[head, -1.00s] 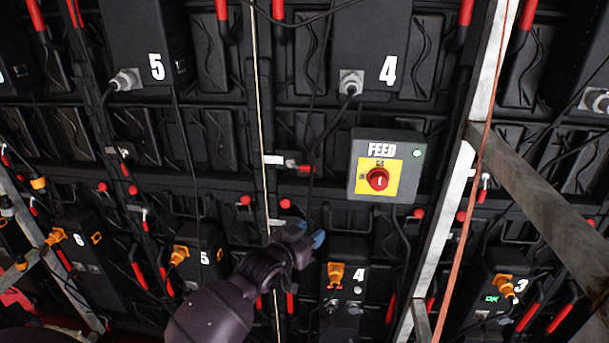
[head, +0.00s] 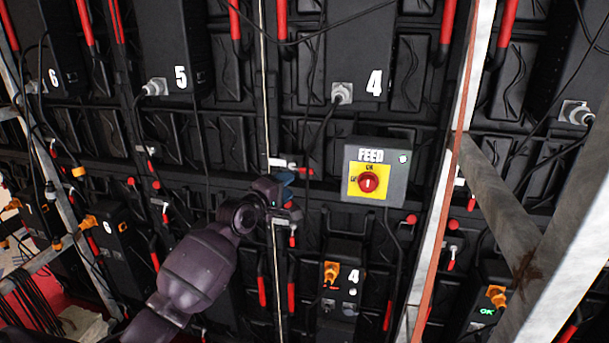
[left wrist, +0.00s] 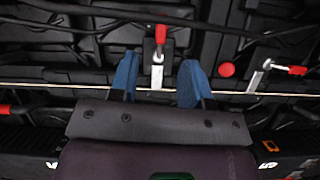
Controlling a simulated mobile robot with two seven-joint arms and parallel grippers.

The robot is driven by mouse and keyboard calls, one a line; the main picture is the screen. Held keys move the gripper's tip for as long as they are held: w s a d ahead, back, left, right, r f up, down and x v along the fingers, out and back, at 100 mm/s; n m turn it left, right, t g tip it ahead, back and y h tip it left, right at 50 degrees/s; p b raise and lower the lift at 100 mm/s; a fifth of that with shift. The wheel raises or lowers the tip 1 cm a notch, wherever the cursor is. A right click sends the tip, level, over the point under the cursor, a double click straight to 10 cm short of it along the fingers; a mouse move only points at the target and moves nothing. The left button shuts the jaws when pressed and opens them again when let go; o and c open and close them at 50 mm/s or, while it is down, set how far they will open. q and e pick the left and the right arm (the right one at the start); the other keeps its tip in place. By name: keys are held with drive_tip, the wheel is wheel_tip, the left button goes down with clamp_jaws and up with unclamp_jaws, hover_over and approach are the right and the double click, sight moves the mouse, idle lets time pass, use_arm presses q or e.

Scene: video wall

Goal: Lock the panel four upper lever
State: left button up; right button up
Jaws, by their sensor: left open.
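The panel four upper lever (head: 304,170) is a metal piece with a red handle pointing right in the head view, left of the feed box. In the left wrist view this lever (left wrist: 158,57) appears between the fingertips, with its red handle at the top. My left gripper (head: 284,190) is open, its blue fingertips just below the lever in the head view. In the left wrist view the gripper (left wrist: 157,82) has its fingers spread on either side of the lever. I cannot tell whether they touch it. My right gripper is not in view.
The grey feed box (head: 397,190) with a red switch is to the right. A lower lever (head: 293,239) hangs red handle down. A thin pale cable (head: 263,75) runs vertically beside the levers. A metal truss upright (head: 437,230) and brace (head: 505,200) stand on the right.

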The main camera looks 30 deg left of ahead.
sight(307, 172)
use_arm(q)
drive_tip(key=shift+n, duration=0.6)
drive_tip(key=shift+w+d+f+b, duration=0.1)
drive_tip(key=shift+w+d+b, duration=0.1)
drive_tip(key=shift+w, duration=1.65)
drive_tip(key=shift+w+d+b, duration=0.1)
drive_tip(key=shift+w+d, duration=0.05)
drive_tip(key=shift+w, duration=1.7)
drive_tip(key=shift+w+d+f+b, duration=0.1)
drive_tip(key=shift+w+d, duration=0.1)
drive_tip(key=shift+w, duration=1.65)
drive_tip(key=shift+c, duration=0.4)
clamp_jaws()
